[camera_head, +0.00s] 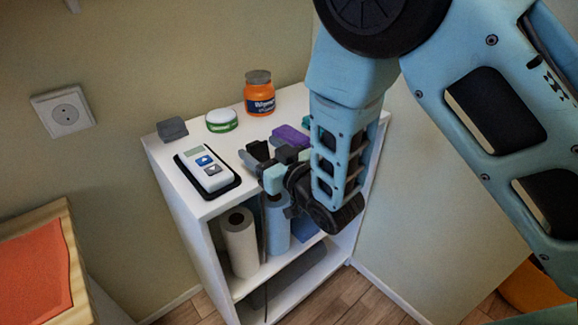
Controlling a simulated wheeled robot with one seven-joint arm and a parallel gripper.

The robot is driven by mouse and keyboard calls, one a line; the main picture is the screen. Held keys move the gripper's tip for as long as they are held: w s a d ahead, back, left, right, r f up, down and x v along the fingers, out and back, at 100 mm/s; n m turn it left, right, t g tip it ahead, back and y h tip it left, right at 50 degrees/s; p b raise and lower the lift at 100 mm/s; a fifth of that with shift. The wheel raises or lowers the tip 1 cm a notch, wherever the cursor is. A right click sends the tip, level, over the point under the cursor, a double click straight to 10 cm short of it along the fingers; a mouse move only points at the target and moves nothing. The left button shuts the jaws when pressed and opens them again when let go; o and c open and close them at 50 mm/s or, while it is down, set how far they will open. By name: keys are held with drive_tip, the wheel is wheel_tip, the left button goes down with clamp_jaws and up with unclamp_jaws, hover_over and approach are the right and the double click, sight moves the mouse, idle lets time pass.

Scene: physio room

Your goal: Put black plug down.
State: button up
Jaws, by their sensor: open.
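My gripper (267,160) is open, low over the front part of the white shelf unit's top (221,152), right of the remote-like handset. Dark pieces cluster at its fingertips. One of them, a small black block (258,150), may be the black plug, but I cannot clearly separate it from the dark fingers. I cannot tell whether it touches the fingers or rests on the top. A thin dark line like a cord (264,245) hangs down the unit's front below my gripper. My wrist hides part of the top.
A white handset (205,170) lies on a black tray. A dark grey block (172,129), a green-and-white tub (221,121), an orange jar (259,95) and a purple block (290,136) stand behind. Rolls (240,243) fill the shelf below. A wall socket (64,110) is at left.

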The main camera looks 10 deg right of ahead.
drive_tip(key=p+v, duration=0.5)
drive_tip(key=v, duration=0.6)
drive_tip(key=shift+s+d+f, duration=0.1)
drive_tip(key=shift+d, duration=0.1)
drive_tip(key=s+d+r+g+h, duration=0.2)
drive_tip(key=s+r+g+h, duration=0.1)
drive_tip(key=s+g, duration=0.2)
drive_tip(key=s+d+r+g+h, duration=0.3)
drive_tip(key=s+g, duration=0.2)
drive_tip(key=s, duration=0.3)
drive_tip(key=s+d+r+g+h, duration=0.2)
drive_tip(key=s+r+g+h, duration=0.1)
drive_tip(key=s+g, duration=0.2)
drive_tip(key=s, duration=0.2)
drive_tip(key=shift+s+n, duration=0.3)
drive_tip(key=shift+n, duration=0.1)
